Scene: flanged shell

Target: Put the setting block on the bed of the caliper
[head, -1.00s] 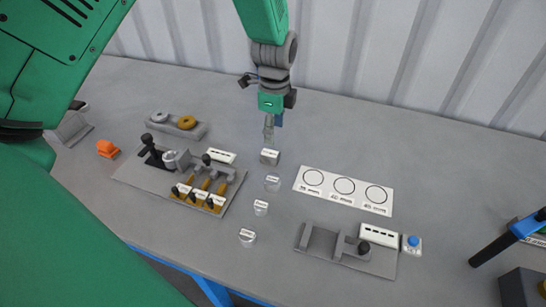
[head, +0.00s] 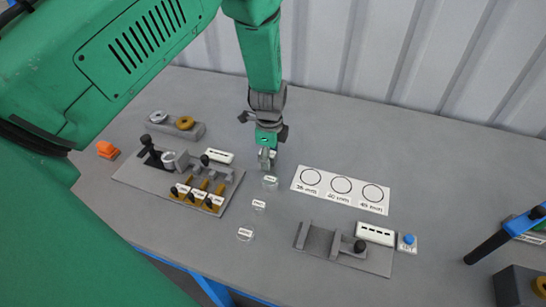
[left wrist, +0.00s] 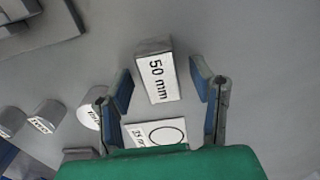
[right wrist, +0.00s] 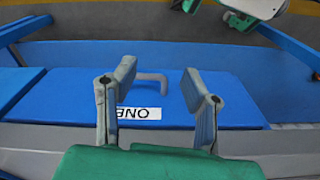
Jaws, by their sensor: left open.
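The setting block is a grey block with a white face marked "50 mm" (left wrist: 155,78). In the left wrist view it lies between the two blue-padded fingers of my left gripper (left wrist: 161,88), with gaps at both sides. My left gripper (head: 267,159) is open and low over the table; in the head view it mostly hides the block. The caliper (head: 318,241) is a grey fixture at front right, with upright jaws, a black knob and an empty-looking bed. My right gripper (right wrist: 159,82) is open and empty, seen only in its wrist view.
Several small round labelled pieces (head: 259,204) stand in a row in front of the left gripper. A white card with three circles (head: 341,187) lies to the right. A grey fixture board (head: 140,172) stands left. A blue drawer (right wrist: 60,95) lies below the right gripper.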

